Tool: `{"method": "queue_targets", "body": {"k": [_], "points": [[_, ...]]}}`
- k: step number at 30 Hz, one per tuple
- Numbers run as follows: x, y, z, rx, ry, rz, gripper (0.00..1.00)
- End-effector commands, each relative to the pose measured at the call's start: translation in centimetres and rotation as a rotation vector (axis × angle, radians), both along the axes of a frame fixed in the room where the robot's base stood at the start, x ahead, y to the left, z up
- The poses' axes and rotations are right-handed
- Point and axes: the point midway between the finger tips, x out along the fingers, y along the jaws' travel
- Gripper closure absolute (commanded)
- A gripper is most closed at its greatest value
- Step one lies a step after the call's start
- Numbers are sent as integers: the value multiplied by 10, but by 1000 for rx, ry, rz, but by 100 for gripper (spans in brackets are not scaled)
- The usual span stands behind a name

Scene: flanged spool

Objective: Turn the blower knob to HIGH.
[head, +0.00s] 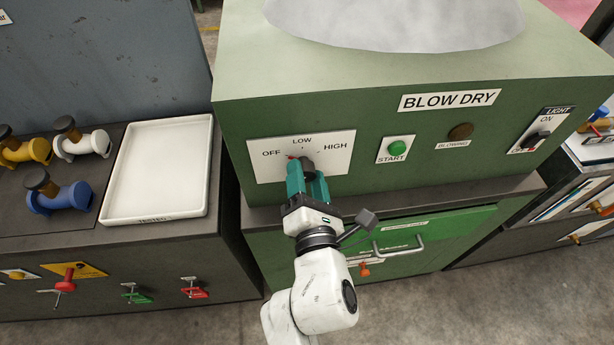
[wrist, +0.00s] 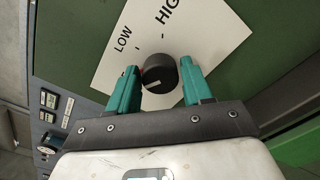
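The dark round blower knob (head: 307,163) sits on a white label plate (head: 340,143) marked OFF, LOW and HIGH on the green cabinet front. In the head view a small red mark shows at the knob's left, on the OFF side. In the wrist view the knob (wrist: 159,75) has a short pale line low on its face; the setting it points to is unclear. My gripper (head: 304,180) has its teal fingers either side of the knob. In the wrist view my gripper (wrist: 160,80) is open around it, with small gaps showing. OFF is hidden in the wrist view.
Right of the plate are a green START button (head: 397,148), a brown BLOWING lamp (head: 460,132) and a LIGHT switch (head: 536,140). Below is a green drawer with a handle (head: 400,249). A white tray (head: 157,168) and several spools lie on the left bench.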

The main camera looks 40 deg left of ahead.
Motion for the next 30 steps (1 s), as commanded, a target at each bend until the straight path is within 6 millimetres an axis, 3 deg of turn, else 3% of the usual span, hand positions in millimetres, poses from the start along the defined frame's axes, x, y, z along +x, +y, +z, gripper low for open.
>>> {"method": "queue_targets", "body": {"k": [12, 22, 30], "points": [[0, 0, 0, 0, 0, 0, 89], [0, -1, 0, 35, 41, -1, 89], [1, -1, -1, 153, 180, -3, 89]]}}
